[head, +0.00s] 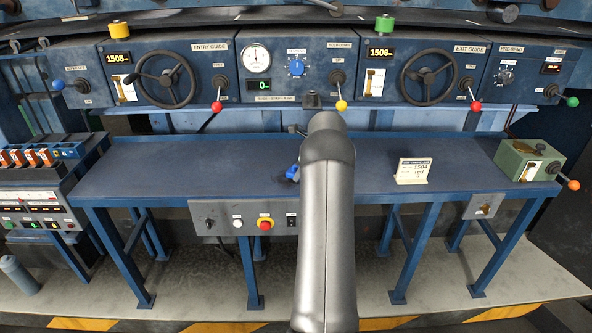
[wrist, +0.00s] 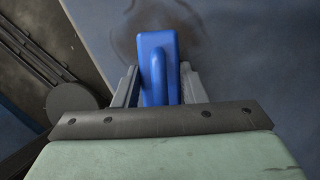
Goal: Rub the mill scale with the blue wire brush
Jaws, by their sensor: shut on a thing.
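The blue wire brush (wrist: 158,68) is between the fingers of my gripper (wrist: 157,85) in the wrist view. The gripper is shut on it. The brush's bristles are hidden beneath its body. A dark, smudged patch (wrist: 190,22), which looks like the mill scale, lies on the blue surface just beyond and around the brush's far end. I cannot tell whether the brush touches it. In the head view, a bit of the blue brush (head: 291,173) shows left of my arm, over the table. My arm hides most of the gripper and the patch there.
The blue table (head: 440,150) is mostly clear. A red stop button (head: 265,224) is on the front.

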